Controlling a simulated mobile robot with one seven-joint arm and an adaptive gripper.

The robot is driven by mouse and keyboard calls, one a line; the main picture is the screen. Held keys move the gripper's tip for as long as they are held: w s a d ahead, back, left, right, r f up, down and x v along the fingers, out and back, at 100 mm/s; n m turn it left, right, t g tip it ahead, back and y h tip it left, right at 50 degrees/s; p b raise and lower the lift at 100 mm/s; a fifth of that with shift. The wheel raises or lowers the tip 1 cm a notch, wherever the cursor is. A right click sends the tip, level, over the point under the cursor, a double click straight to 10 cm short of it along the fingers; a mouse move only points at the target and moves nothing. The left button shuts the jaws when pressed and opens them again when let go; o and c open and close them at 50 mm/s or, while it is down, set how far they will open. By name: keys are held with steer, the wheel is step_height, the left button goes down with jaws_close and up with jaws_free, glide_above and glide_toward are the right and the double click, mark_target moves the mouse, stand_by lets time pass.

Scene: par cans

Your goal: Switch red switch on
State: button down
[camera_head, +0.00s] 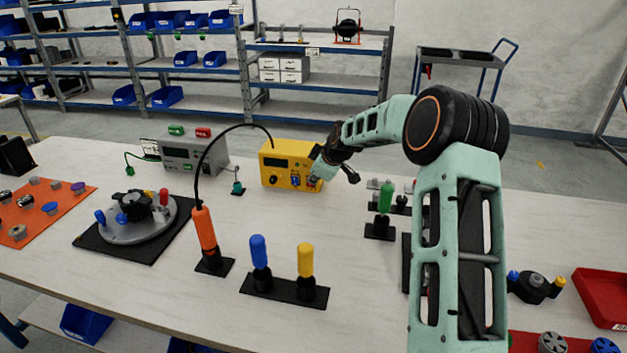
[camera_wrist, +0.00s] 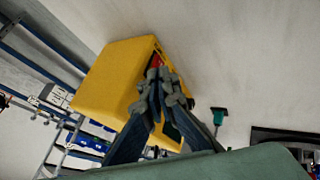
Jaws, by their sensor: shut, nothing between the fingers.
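A yellow box (camera_head: 283,161) stands on the table towards the back, with a dark display and small controls on its front. A blue control (camera_head: 295,181) shows low on that front. My gripper (camera_head: 315,181) is shut and empty, its tips at the lower right of the front. In the wrist view, the closed fingertips (camera_wrist: 160,88) overlap the front of the yellow box (camera_wrist: 112,80); I cannot tell whether they touch it. A small red patch (camera_wrist: 172,131) shows behind the fingers. The red switch is not clearly visible, and its position cannot be told.
A grey box (camera_head: 196,155) with green and red parts on top stands left of the yellow box. An orange-handled tool (camera_head: 204,229) with a black cable stands in front. Blue and yellow handled tools stand nearer. A green-handled tool (camera_head: 384,196) stands right of the gripper.

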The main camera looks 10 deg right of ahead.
steer(key=shift+w+d+r+b, duration=0.1)
steer(key=shift+w+d+b, duration=0.25)
steer(key=shift+w, duration=0.35)
steer(key=shift+r, duration=0.25)
steer(key=shift+w+r+p, duration=0.1)
steer(key=shift+r+p, duration=0.4)
steer(key=shift+r, duration=0.4)
